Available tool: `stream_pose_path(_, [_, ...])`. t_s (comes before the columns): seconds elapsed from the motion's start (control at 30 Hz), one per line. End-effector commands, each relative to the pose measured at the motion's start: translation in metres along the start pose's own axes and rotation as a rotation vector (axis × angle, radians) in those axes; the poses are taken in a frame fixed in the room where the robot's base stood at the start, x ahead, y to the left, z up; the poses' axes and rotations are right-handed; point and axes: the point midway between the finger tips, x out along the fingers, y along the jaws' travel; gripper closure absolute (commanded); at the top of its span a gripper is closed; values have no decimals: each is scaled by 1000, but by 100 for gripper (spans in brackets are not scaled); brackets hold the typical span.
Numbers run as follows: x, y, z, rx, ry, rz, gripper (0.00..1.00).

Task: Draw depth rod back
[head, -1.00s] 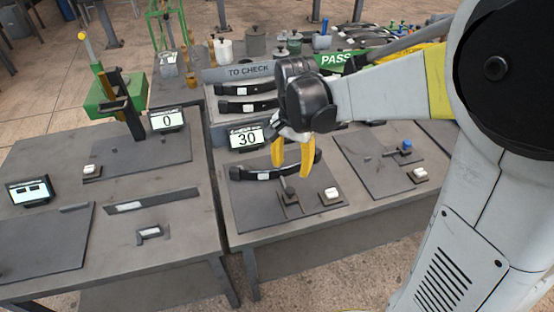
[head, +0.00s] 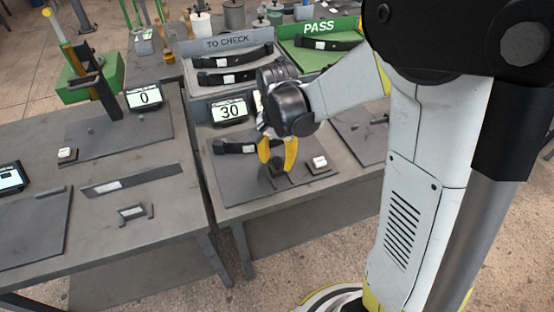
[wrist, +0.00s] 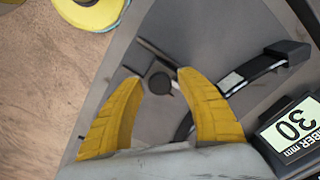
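The depth rod shows as a dark round knob (head: 276,168) on a thin bar over the dark fixture plate (head: 236,185). In the wrist view the knob (wrist: 160,83) lies between the yellow fingertips, with bare space on both sides. My gripper (head: 277,162) is open and points down around or just above the knob; the exact height is unclear. The wrist view shows its fingers apart (wrist: 160,79). A dark curved leaf spring (head: 236,147) with a white label lies behind the knob, partly hidden by my gripper. It crosses the right side of the wrist view (wrist: 262,68).
A display reading 30 (head: 229,112) stands behind the plate. A white button block (head: 319,162) sits right of the knob. The TO CHECK rack (head: 225,43) and green PASS rack (head: 320,27) stand behind. A second bench at left holds a display reading 0 (head: 144,97).

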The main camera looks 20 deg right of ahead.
Motion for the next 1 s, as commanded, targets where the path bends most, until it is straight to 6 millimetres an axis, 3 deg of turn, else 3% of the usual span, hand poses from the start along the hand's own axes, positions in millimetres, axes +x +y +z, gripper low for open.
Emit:
stream_pose_path(0.03, [0,0,0,0,0,0,73])
stream_pose_path(0.1, [0,0,0,0,0,0,94])
stream_pose_path(0.13, [0,0,0,0,0,0,100])
stream_pose_path(0.33, [0,3,3,0,0,0,100])
stream_pose_path(0.6, [0,27,27,0,-1,1,100])
stream_pose_path(0.83, [0,28,28,0,-3,3,100])
stream_pose_path(0.87, [0,28,28,0,-4,3,67])
stream_pose_path(0.9, [0,29,28,0,-4,4,55])
stream_pose_path(0.93, [0,28,28,0,-3,3,50])
stream_pose_path(1.0, [0,28,28,0,-3,2,50])
